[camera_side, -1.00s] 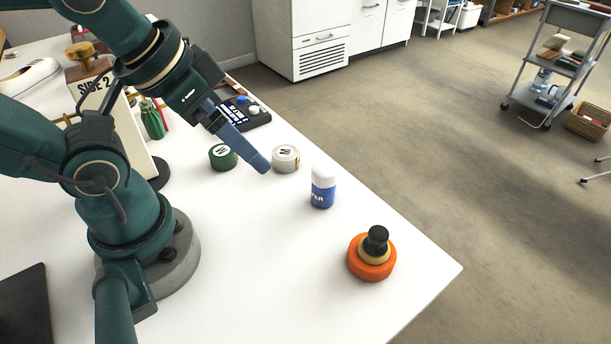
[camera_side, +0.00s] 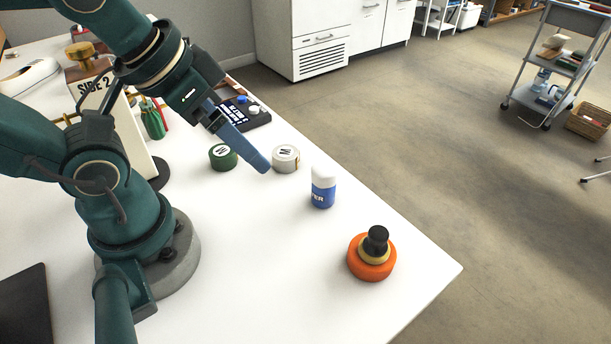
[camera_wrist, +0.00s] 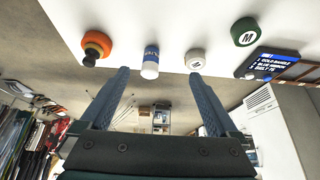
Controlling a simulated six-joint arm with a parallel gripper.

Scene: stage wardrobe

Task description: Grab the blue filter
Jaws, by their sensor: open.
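A small cylinder with a blue body and white top (camera_side: 323,193) stands upright on the white table; its blue side carries white letters ending in "ER". It also shows in the wrist view (camera_wrist: 151,57), between my fingers in the picture but beyond them. My gripper (camera_side: 263,166) is above the table, pointing down to the right, to the left of the cylinder and apart from it. In the wrist view my gripper (camera_wrist: 159,74) has its two blue fingers spread wide with nothing held.
A grey-white tape roll (camera_side: 286,158) and a green roll (camera_side: 222,157) lie near my fingers. An orange disc with a black knob (camera_side: 371,259) stands nearer the front. A black panel with lettering (camera_side: 247,115) lies behind. The table's right edge (camera_side: 407,216) runs close by the cylinder.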

